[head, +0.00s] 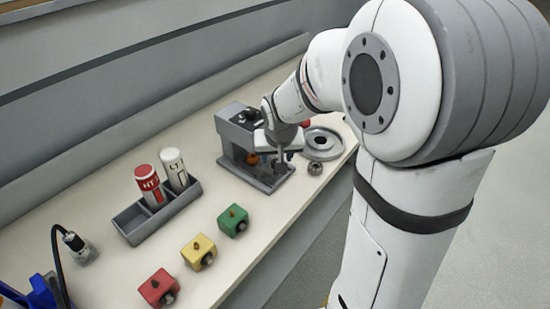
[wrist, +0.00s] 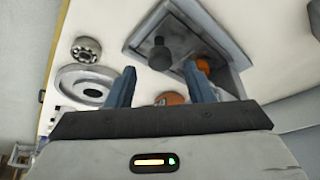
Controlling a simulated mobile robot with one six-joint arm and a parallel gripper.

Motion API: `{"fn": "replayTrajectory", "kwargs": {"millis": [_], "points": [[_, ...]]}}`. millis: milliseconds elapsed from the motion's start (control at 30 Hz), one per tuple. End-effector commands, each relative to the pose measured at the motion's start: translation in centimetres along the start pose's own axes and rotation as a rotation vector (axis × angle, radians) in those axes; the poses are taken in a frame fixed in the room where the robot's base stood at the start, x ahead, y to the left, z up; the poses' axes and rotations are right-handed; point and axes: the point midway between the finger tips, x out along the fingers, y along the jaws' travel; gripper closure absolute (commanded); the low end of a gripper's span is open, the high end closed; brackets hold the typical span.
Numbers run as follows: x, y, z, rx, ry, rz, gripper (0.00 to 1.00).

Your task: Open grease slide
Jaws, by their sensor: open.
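A grey bench fixture (head: 236,138) stands at the far part of the bench, with a dark knob on top and an orange round part (head: 252,158) low in its front opening. My gripper (head: 281,165) is at the fixture's front, pointing down over its base plate. In the wrist view my gripper (wrist: 159,72) is open, with nothing seen held between its fingers. A dark round-ended post (wrist: 159,53) on the grey plate (wrist: 137,45) shows beyond the fingertips. An orange knob (wrist: 203,65) shows by the right fingertip. I cannot tell which part is the grease slide.
A round metal dish (head: 322,143) and a small bearing (head: 315,168) lie right of the fixture. A grey tray (head: 131,222) holds a red tube (head: 149,185) and a white tube (head: 174,168). Red (head: 158,289), yellow (head: 198,252) and green (head: 233,219) blocks line the front edge.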

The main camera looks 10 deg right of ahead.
Motion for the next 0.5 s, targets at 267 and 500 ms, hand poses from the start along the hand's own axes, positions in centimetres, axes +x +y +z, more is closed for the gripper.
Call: {"fn": "replayTrajectory", "kwargs": {"millis": [267, 500], "points": [[3.0, 0.0, 0.0, 0.0, -0.001, 0.001, 0.52], [3.3, 0.0, 0.0, 0.0, 0.0, 0.0, 0.52]]}}
